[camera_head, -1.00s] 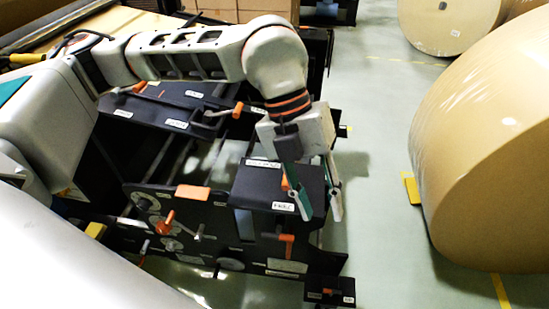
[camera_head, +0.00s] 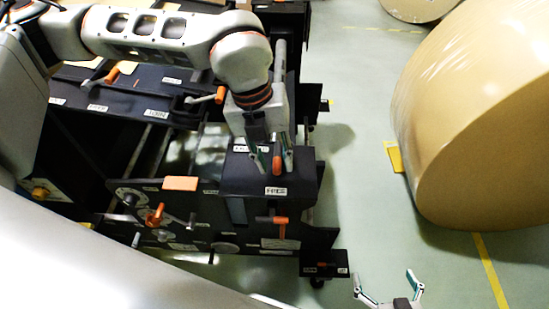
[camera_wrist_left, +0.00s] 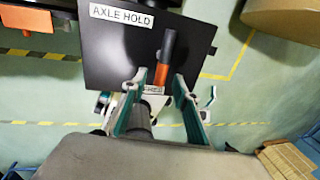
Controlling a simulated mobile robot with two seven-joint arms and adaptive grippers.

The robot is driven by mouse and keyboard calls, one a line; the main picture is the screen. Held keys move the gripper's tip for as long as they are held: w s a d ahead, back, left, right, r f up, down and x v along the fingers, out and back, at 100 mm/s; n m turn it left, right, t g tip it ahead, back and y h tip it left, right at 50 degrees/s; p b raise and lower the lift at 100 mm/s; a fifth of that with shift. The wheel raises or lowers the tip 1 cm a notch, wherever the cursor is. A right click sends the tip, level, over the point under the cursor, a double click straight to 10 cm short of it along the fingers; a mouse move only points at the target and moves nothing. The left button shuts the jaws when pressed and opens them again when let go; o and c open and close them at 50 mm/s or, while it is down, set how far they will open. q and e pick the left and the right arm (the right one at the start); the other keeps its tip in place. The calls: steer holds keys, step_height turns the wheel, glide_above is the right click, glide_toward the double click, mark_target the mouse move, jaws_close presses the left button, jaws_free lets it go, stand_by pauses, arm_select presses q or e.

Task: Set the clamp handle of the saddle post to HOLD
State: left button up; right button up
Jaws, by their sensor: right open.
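The saddle post's black top (camera_head: 240,183) is at the middle of the head view and fills the upper middle of the left wrist view (camera_wrist_left: 110,60). It bears an AXLE HOLD label (camera_wrist_left: 122,16) and a FREE label (camera_head: 276,191). The clamp handle, orange and dark grey, shows in the left wrist view (camera_wrist_left: 160,74) and the head view (camera_head: 277,166). Its orange end lies near the FREE label. My left gripper (camera_head: 270,168) is open above the post, with its fingertips on either side of the handle; contact is unclear. My right gripper (camera_head: 388,285) is open and empty, low at the right.
A big kraft roll (camera_head: 475,120) stands on the floor at the right. A black side panel with an orange T-handle (camera_head: 272,220) and an orange knob (camera_head: 155,215) is in front of the post. Green floor (camera_head: 355,175) lies clear between machine and roll.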

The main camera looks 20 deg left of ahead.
arm_select(q)
steer(key=shift+f, duration=0.2)
steer(key=shift+c, duration=0.4)
jaws_close()
